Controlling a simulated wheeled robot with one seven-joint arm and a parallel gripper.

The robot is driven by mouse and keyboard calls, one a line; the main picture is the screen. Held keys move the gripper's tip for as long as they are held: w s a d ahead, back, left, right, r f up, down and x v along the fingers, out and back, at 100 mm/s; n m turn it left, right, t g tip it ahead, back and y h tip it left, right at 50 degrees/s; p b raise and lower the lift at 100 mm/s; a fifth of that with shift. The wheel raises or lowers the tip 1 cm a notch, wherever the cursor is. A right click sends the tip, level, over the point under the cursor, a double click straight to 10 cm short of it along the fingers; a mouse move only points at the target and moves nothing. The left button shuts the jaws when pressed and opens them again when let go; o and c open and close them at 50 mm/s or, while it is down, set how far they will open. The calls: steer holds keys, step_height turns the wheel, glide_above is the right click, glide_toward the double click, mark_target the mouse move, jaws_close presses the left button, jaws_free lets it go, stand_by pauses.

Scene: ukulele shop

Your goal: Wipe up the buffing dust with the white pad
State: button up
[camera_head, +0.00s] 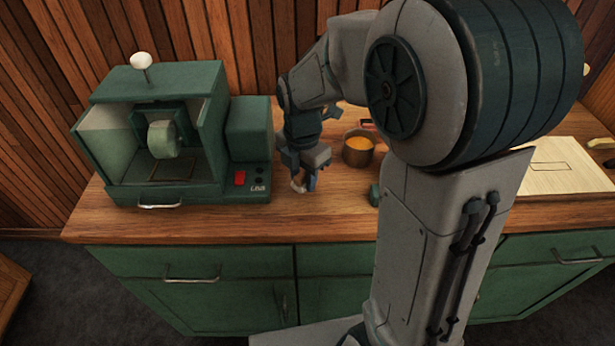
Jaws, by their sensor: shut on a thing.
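My gripper (304,183) hangs low over the wooden counter, just right of the green buffing machine (262,150). It is shut on a small pale thing, which looks like the white pad (297,186); little of it shows between the fingers. I cannot tell whether the pad touches the counter. The machine's open-fronted hood holds a pale buffing wheel (163,139). A brownish patch that may be the buffing dust (160,171) lies on the floor under the wheel.
A round pot with orange contents (357,151) stands on the counter (240,222) right of my gripper. A small green object (374,194) is nearby. A pale board (564,166) lies at the right. My arm hides the counter's middle. A red switch (239,177) is on the machine's front.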

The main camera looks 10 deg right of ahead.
steer(key=shift+r+p, duration=1.85)
steer(key=shift+r, duration=0.9)
